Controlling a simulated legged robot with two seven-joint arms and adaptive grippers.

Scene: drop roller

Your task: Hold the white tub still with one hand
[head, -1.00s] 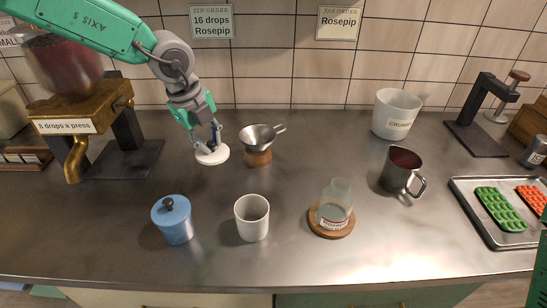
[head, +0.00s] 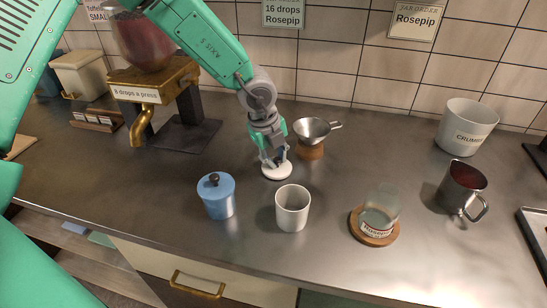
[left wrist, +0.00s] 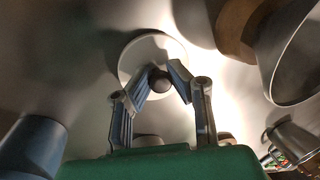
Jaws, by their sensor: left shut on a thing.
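The white tub (head: 293,210) stands upright and open-topped on the steel counter, with nothing touching it. A round white lid (head: 277,173) lies on the counter just behind it; the left wrist view also shows this lid (left wrist: 135,60) with its dark knob (left wrist: 160,84). My left gripper (head: 272,158) points down and is shut on the lid's knob; its fingertips (left wrist: 161,78) close around the knob in the left wrist view. The lid looks flat on the counter. My right gripper is out of view.
A blue lidded tub (head: 218,198) stands left of the white tub. A metal funnel on a wooden stand (head: 311,136) is right behind the lid. A glass jar (head: 379,210) on a wooden coaster and a metal mug (head: 462,192) stand right. A brass-spouted dispenser (head: 150,92) is back left.

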